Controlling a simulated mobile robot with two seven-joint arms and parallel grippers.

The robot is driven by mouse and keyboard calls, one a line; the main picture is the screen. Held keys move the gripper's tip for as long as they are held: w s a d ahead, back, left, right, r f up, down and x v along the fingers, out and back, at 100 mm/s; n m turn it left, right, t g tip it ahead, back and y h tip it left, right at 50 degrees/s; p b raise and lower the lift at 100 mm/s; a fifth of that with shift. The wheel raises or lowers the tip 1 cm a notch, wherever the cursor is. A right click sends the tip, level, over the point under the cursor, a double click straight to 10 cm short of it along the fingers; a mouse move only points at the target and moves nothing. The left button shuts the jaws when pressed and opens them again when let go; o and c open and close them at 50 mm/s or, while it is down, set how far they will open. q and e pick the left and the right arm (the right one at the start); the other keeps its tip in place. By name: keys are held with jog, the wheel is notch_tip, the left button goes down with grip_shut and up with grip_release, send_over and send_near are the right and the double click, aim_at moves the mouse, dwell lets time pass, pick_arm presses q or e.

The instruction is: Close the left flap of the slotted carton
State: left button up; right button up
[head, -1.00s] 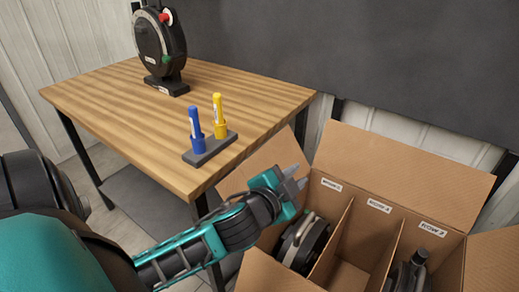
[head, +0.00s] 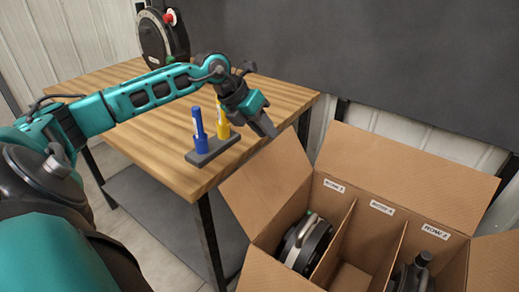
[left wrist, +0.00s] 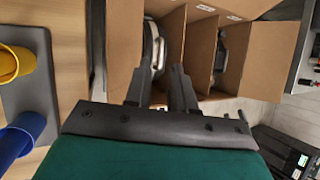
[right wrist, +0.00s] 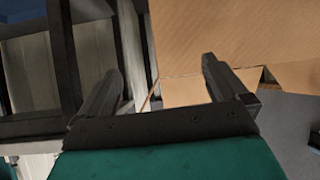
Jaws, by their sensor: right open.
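The slotted cardboard carton (head: 345,188) stands at the lower right with its top open. Its left flap (head: 265,190) leans outward, up and to the left towards the table. My left gripper (head: 266,128) is above the flap, near the table edge, apart from the carton. In the left wrist view its fingers (left wrist: 160,85) point down towards the carton, with a narrow empty gap between them. My right gripper (right wrist: 160,80) shows only in its wrist view; it is open and empty, with cardboard beyond its right finger.
The wooden table (head: 105,80) stands left of the carton. A blue marker (head: 200,135) and a yellow marker (head: 223,125) stand in a grey holder (head: 213,150) close to my left gripper. A black device (head: 162,35) stands behind. Black devices sit in the carton's left (head: 305,243) and right compartments.

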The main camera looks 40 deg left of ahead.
aim_at(262, 154)
pick_arm(q)
jog(key=s+a+g+y, duration=0.1)
jog(key=s+a+y, duration=0.1)
jog(key=a, duration=0.4)
jog(key=shift+n, duration=0.3)
jog(key=x, duration=1.2)
jog(key=shift+w, duration=0.3)
jog(key=shift+c, duration=0.2)
jog(key=shift+r, duration=0.1)
grip_shut()
